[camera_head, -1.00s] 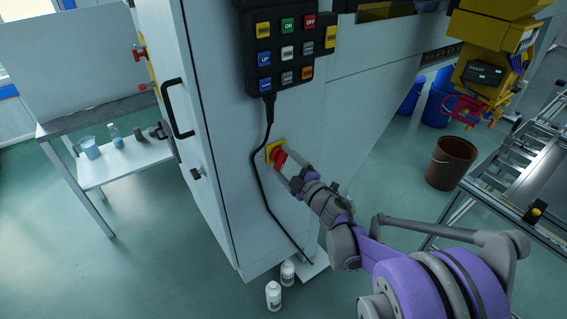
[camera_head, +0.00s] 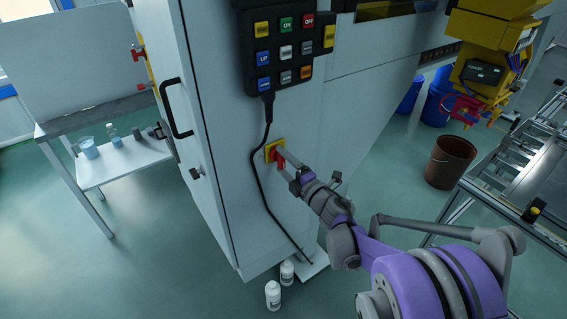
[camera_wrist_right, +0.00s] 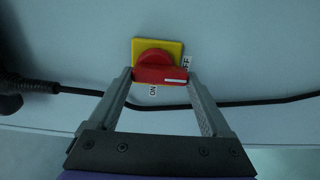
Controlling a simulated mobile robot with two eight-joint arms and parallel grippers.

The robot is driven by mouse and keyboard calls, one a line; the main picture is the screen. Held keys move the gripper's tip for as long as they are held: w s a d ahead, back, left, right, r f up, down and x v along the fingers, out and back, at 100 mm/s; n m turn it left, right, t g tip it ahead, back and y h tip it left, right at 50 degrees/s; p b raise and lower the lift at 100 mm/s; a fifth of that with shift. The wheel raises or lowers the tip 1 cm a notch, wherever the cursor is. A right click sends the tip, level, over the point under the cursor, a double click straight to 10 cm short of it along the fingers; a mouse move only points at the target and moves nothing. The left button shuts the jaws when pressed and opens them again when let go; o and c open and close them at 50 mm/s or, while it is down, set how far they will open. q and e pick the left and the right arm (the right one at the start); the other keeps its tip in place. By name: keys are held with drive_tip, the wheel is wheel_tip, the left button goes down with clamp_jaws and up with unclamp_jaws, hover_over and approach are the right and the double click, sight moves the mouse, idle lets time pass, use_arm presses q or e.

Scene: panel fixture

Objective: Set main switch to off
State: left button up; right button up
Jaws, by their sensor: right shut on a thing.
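The main switch is a red rotary knob (camera_wrist_right: 152,58) on a yellow square plate (camera_wrist_right: 176,48), fixed to the light cabinet side. In the head view the red knob (camera_head: 281,162) shows partly behind the fingers. My right gripper (camera_wrist_right: 158,76) is shut on the knob's handle, one finger at each end. In the right wrist view the handle lies crosswise. Its white line is at the right end, just below the OFF label (camera_wrist_right: 187,62). The ON label (camera_wrist_right: 153,90) is below the handle. My right gripper also shows in the head view (camera_head: 284,164). My left gripper is not in view.
A black button pendant (camera_head: 288,52) hangs above the switch, and its cable (camera_head: 262,190) runs down close beside it. A black door handle (camera_head: 176,108) stands out at the left. Two white bottles (camera_head: 273,295) stand on the floor below.

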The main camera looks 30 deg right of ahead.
drive_tip(key=o, duration=1.2)
drive_tip(key=shift+c, duration=0.2)
drive_tip(key=shift+s, duration=0.1)
drive_tip(key=s, duration=1)
drive_tip(key=shift+s+d, duration=0.35)
drive_tip(key=shift+d, duration=0.05)
